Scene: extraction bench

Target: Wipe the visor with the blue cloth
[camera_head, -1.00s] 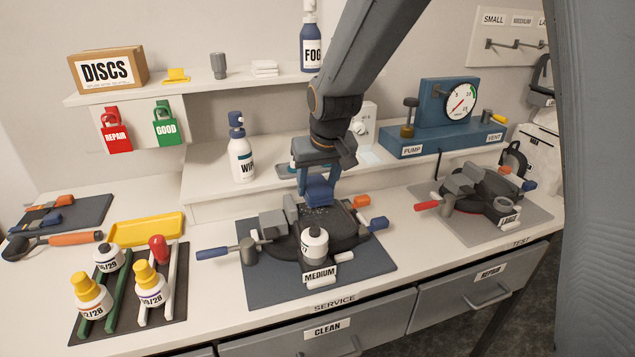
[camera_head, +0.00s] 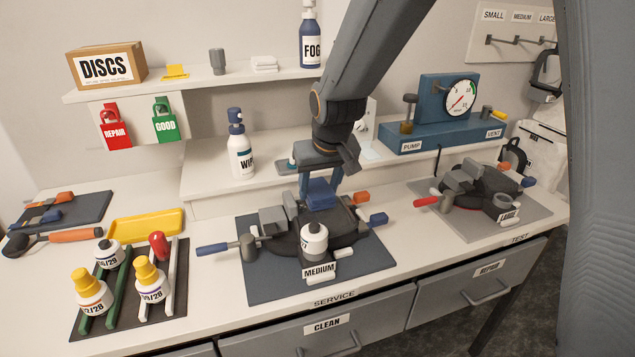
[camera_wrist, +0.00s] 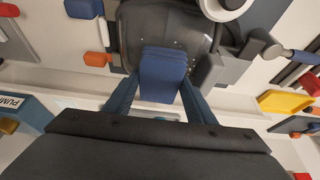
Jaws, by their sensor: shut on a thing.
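My gripper (camera_head: 320,184) is shut on the folded blue cloth (camera_head: 321,196), over the MEDIUM mount in the middle of the bench. In the wrist view the blue cloth (camera_wrist: 162,76) sits between my two fingers (camera_wrist: 158,92). The dark visor (camera_head: 338,226) lies in the MEDIUM mount, and it also shows in the wrist view (camera_wrist: 140,30). Small pale specks show on the visor around the cloth. The cloth overlaps the visor in both views; whether it presses on it, I cannot tell.
A blue-handled clamp (camera_head: 228,246) juts out left. A rack with several bottles (camera_head: 150,280) is at left. The LARGE mount (camera_head: 480,190) is at right. A WIPE spray bottle (camera_head: 240,155) stands on the riser behind.

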